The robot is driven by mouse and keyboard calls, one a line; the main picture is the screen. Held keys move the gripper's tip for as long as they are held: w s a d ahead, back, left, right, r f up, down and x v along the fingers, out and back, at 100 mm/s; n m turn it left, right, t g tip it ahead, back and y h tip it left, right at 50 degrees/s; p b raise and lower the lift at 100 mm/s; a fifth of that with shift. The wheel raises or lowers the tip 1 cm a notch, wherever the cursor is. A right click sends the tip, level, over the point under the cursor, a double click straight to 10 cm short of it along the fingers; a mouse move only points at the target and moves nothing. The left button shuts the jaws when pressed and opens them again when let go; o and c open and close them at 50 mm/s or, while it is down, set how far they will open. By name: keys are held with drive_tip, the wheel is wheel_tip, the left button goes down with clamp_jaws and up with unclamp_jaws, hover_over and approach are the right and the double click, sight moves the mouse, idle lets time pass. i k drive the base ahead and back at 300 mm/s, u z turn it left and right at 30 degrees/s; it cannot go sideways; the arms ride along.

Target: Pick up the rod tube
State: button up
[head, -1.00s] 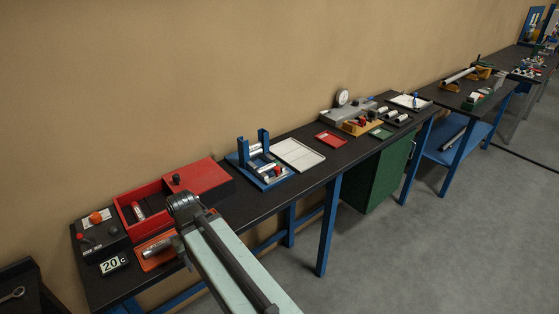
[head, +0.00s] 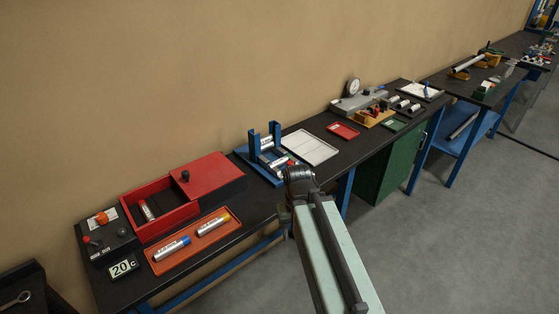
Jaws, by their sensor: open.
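Two silver tubes lie in an orange tray (head: 160,268) at the front left of the near bench. One is a tube with a blue end (head: 171,249) and the other is a tube with a yellow-orange end (head: 213,224). Another tube with a red end (head: 148,212) sits inside the open red box. I cannot tell from the labels which is the rod tube. My arm reaches up from the bottom, ending at a dark joint over the bench's front edge, right of the tray. The jaws themselves do not show.
The red box (head: 160,228) with its lid stands behind the tray. A blue rack (head: 251,153) and white tray (head: 311,147) stand behind my arm. Open floor (head: 440,245) lies at right.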

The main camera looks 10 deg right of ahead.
sight(284, 160)
drive_tip(key=u, duration=4.55)
drive_tip(key=k, duration=2.3)
drive_tip(key=z, duration=0.65)
